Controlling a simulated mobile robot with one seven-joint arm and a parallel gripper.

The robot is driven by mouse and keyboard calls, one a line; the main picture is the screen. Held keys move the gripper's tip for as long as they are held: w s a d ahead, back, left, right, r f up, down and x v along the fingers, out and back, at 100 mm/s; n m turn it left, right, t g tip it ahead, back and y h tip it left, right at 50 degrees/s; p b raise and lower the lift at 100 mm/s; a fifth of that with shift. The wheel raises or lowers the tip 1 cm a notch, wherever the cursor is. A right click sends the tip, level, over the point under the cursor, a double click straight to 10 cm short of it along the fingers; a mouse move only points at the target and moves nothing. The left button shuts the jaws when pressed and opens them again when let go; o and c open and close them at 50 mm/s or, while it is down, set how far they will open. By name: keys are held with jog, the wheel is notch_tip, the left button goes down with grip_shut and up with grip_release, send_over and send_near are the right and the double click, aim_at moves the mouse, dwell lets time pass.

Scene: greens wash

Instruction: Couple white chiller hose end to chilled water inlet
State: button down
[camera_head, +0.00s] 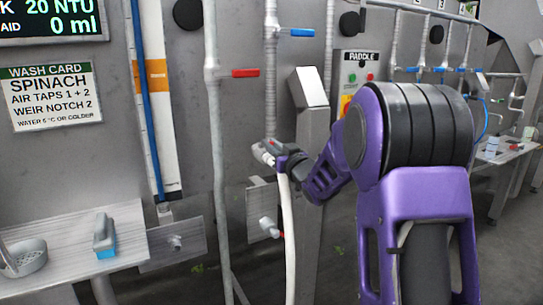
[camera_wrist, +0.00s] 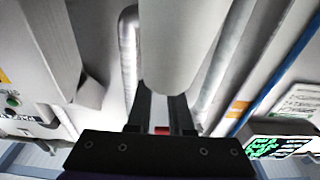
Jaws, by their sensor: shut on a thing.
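My gripper (camera_head: 272,152) is shut on the end of the white chiller hose (camera_head: 289,240), which hangs nearly straight down below it in the head view. In the wrist view, a broad pale cylinder (camera_wrist: 180,45), seemingly the hose, fills the space ahead of the fingers (camera_wrist: 162,115). A pale fitting shows at the gripper's left side, just below a vertical metal pipe with a blue lever (camera_head: 302,32). I cannot tell whether they touch. A stub with a red lever (camera_head: 268,228) sits lower on a plate. No inlet label is readable, so I cannot tell which fitting is the chilled water inlet.
A pipe with a red lever (camera_head: 245,73) stands left of my gripper. A slanted-top metal post (camera_head: 311,110) stands close on its right, before the paddle control panel (camera_head: 358,75). A bench (camera_head: 65,245) with a blue-and-grey brush (camera_head: 104,236) is at lower left.

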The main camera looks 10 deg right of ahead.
jog(key=f+t+b, duration=0.1)
jog(key=b, duration=0.2)
jog(key=shift+s, duration=0.1)
jog(key=shift+r+t, duration=0.1)
jog(key=shift+t, duration=0.2)
jog(key=c, duration=0.8)
grip_release()
jog(key=shift+s+d, duration=0.1)
jog(key=v, duration=1.7)
jog(key=shift+d, duration=0.15)
